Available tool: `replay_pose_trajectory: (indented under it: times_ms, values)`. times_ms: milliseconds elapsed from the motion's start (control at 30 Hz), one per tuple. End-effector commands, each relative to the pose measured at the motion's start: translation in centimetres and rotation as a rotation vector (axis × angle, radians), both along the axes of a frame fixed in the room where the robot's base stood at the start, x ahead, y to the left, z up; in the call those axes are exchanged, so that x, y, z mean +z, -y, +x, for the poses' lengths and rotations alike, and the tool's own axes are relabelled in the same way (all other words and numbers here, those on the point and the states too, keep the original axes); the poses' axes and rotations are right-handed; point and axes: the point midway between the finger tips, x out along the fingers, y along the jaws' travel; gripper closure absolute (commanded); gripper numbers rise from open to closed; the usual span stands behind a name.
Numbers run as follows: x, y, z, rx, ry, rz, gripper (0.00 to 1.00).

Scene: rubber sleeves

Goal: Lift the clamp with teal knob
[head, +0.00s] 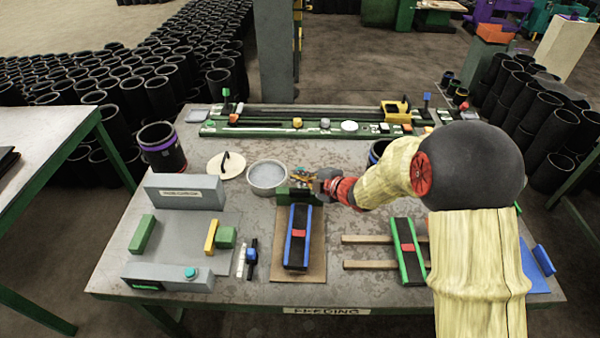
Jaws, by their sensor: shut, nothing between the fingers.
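A round teal knob (190,272) sits on top of a low grey bar (166,279) at the front left of the table. It is the clearest teal knob in view; I cannot tell for sure that this bar is the clamp. My gripper (306,181) is at the table's middle, behind the blue-sided black strip, well to the right of and behind the teal knob. It is shut and empty. Small orange and teal parts show around its fingertips, too small to tell apart, above a dark green block (285,194).
A labelled grey block (185,192), green blocks and a yellow block stand around the grey plate at left. A grey round pan (267,176) is just left of my gripper. A blue-sided strip (298,238) and green-sided strip (409,252) lie in front. My arm covers the right side.

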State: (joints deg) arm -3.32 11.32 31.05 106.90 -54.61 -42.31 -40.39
Motion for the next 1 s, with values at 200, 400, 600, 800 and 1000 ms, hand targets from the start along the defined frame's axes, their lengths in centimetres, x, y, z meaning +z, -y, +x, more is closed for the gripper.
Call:
replay_pose_trajectory:
  times_ms: [200,400,600,800,1000]
  values:
    - [0.9,0.1,0.8,0.000,-0.079,0.001,1.00]
    - [1.1,0.1,1.7,-0.001,-0.164,0.005,1.00]
    - [1.2,0.1,2.5,0.000,-0.249,0.008,1.00]
    - [1.0,0.1,3.3,0.000,-0.333,0.010,1.00]
    - [0.7,0.1,4.1,0.001,-0.410,0.013,1.00]
